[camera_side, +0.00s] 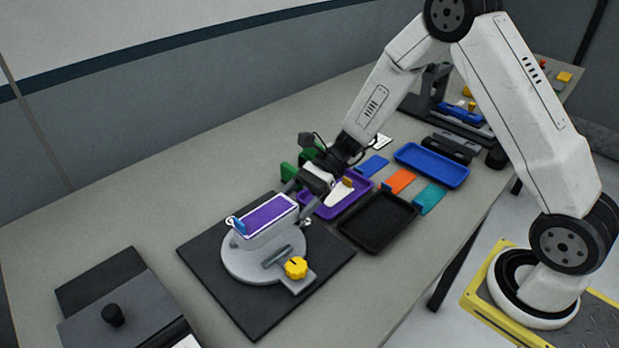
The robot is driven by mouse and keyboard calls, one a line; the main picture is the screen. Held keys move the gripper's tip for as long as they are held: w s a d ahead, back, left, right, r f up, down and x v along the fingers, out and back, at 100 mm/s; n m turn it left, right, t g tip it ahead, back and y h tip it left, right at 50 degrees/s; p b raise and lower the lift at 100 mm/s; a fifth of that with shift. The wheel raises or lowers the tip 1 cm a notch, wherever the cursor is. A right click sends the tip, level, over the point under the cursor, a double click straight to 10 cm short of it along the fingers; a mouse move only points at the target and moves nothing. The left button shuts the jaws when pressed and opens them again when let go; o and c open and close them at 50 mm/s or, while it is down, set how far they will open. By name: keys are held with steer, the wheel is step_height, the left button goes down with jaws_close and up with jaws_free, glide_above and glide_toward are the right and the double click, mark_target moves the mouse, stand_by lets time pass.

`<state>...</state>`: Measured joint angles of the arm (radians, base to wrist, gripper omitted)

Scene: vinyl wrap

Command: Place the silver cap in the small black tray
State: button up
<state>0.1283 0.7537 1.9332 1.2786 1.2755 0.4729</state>
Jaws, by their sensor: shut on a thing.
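My gripper (298,197) is at the right end of the purple-topped block (267,216), low over the round grey fixture (248,262). Its fingers are closed at that end on what appears to be the silver cap, but they mostly hide it and its outline is too small to make out. A small shiny silver part (305,222) shows just below the fingers; I cannot tell whether it belongs to the cap or the fixture. The small black tray (348,233) lies to the right of the gripper and looks empty.
A purple tray (323,211) with a white tool lies behind the black tray. A blue tray (431,165) and orange (399,181) and teal (430,198) pieces lie to the right. A yellow knob (296,268) sticks out at the fixture's front.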

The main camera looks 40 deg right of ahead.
steer(key=shift+w+a+f, duration=0.15)
steer(key=shift+w+f, duration=0.45)
steer(key=shift+f, duration=0.15)
steer(key=shift+w+f, duration=0.35)
steer(key=shift+f, duration=0.1)
steer(key=shift+w+a+f, duration=0.1)
steer(key=shift+w+f, duration=0.05)
steer(key=shift+f, duration=1.5)
jaws_close()
steer(key=o, duration=1.1)
jaws_free()
